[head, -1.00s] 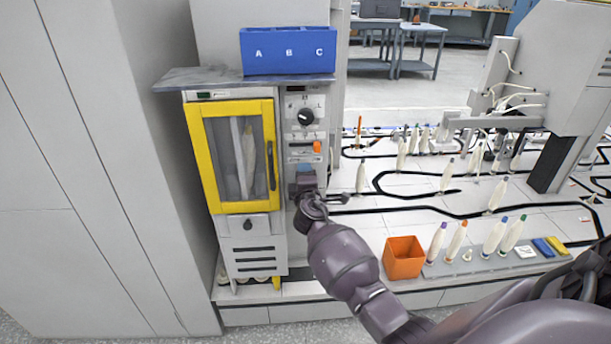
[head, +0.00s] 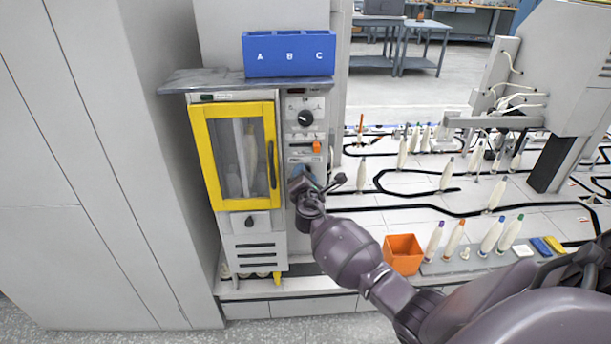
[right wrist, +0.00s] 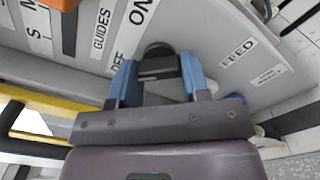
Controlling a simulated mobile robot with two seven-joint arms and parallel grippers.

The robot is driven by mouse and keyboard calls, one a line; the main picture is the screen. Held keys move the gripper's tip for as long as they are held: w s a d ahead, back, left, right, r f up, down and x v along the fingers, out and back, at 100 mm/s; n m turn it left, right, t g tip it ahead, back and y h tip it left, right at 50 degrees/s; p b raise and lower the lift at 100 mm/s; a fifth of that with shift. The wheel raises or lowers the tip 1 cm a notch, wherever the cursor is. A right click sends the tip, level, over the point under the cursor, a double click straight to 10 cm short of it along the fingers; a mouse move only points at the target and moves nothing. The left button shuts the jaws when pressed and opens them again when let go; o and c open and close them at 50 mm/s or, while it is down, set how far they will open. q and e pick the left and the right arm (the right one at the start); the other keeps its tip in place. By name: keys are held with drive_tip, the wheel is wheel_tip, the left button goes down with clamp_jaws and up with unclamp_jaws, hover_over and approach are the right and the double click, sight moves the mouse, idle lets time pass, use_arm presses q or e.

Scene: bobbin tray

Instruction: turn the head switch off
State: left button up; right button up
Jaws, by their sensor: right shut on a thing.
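The grey machine's narrow control panel (head: 306,140) stands right of its yellow-framed door. My right gripper (head: 306,180) is at the lower part of this panel. In the right wrist view, the blue fingers of my right gripper (right wrist: 159,68) are shut on a dark rotary switch (right wrist: 157,50), one finger on each side. ON and OFF labels are printed beside the switch, and a FEED label (right wrist: 238,54) is to its right. In the head view the gripper and wrist hide this switch. Its exact setting cannot be told. My left gripper is not in view.
A black dial (head: 305,118) and an orange switch (head: 316,146) sit higher on the panel. A blue A-B-C bin (head: 289,54) stands on top. An orange box (head: 403,255) and several bobbins are to the right, near my forearm.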

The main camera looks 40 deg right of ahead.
idle(0.5)
drive_tip(key=o, duration=0.9)
drive_tip(key=shift+s+a, duration=0.1)
drive_tip(key=p+v, duration=0.1)
drive_tip(key=v, duration=0.9)
drive_tip(key=shift+s+a+p, duration=0.1)
drive_tip(key=shift+s+p, duration=0.2)
